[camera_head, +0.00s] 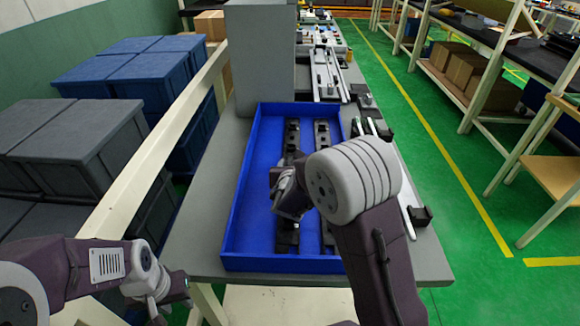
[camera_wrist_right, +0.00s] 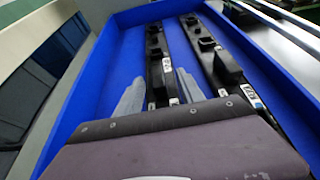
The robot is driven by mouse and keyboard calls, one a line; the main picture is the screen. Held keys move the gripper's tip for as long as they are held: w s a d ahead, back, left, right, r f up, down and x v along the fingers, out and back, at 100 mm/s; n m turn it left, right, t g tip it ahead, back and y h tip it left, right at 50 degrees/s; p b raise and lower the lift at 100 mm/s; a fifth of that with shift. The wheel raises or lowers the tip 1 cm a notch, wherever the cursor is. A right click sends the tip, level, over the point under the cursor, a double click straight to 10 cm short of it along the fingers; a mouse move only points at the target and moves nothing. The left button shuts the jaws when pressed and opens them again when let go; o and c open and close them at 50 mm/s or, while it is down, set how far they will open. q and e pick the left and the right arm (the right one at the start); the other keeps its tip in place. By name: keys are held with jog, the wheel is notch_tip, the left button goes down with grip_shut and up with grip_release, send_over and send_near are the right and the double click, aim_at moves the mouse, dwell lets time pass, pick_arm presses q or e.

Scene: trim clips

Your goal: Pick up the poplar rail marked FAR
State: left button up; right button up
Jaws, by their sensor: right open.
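Two long dark rails lie side by side in a blue tray (camera_head: 234,214). The left rail (camera_head: 292,137) runs under my right gripper (camera_head: 287,200); the right rail (camera_head: 322,134) is partly hidden by my right arm. In the right wrist view the fingers of my right gripper (camera_wrist_right: 160,78) are open, one on each side of the left rail (camera_wrist_right: 155,45). I cannot tell whether they touch it. The right rail (camera_wrist_right: 222,68) lies apart from them. Both rails carry small white labels, too small to read surely. My left gripper (camera_head: 172,297) hangs left of the table, its fingers unclear.
A grey box (camera_head: 260,55) stands behind the tray. Pale metal strips with black end pieces (camera_head: 420,214) lie along the table's right side. Blue bins (camera_head: 130,75) and grey bins (camera_head: 75,135) stand to the left, and shelves (camera_head: 490,60) to the right.

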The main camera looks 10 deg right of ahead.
aim_at(291, 160)
jog(key=x, duration=0.4)
jog(key=shift+w+a, duration=0.1)
jog(key=shift+w, duration=0.25)
jog(key=shift+s+r, duration=0.1)
grip_shut()
dwell(0.9)
